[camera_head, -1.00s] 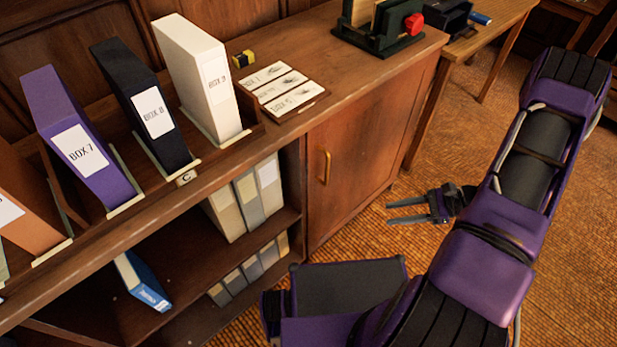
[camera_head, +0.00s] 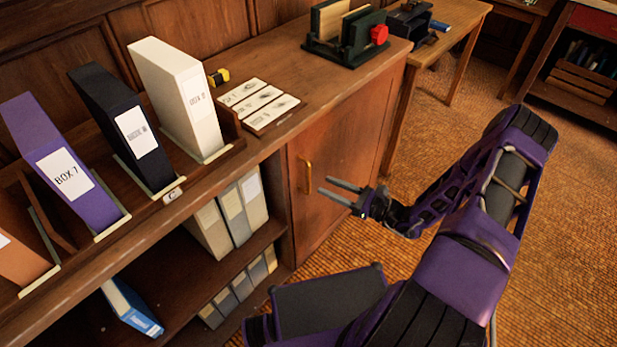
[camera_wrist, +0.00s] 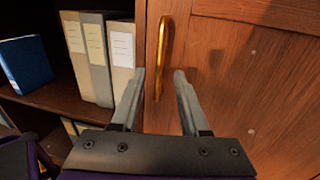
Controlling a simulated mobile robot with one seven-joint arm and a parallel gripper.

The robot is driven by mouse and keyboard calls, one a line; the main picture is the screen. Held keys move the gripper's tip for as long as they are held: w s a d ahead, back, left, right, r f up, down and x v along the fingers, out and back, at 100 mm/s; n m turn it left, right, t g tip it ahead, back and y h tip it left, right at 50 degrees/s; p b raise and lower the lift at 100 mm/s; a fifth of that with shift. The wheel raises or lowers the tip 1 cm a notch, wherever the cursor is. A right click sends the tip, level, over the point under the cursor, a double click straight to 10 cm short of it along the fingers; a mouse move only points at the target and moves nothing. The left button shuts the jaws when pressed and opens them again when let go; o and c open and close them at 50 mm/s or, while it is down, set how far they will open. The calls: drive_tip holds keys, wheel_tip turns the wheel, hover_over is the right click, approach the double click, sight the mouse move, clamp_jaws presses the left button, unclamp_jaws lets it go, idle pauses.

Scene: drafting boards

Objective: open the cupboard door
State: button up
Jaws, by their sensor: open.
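The cupboard door (camera_head: 345,160) is a brown wooden panel, shut, at the right end of the long cabinet. Its upright brass handle (camera_head: 308,177) is on the door's left side; it also shows in the wrist view (camera_wrist: 163,55). My gripper (camera_head: 337,188) is open and empty, to the right of the handle in the head view, with its fingers pointing towards the door. I cannot tell the exact gap; no contact shows.
Open shelves left of the door hold grey and beige files (camera_head: 232,215) and a blue box (camera_head: 132,305). Box files, label cards (camera_head: 259,101) and a green device (camera_head: 345,38) stand on top. The carpet (camera_head: 420,285) before the door is clear.

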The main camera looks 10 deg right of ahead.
sight(309, 191)
drive_tip(key=x, duration=0.7)
drive_tip(key=shift+a, duration=0.15)
clamp_jaws()
idle(1.2)
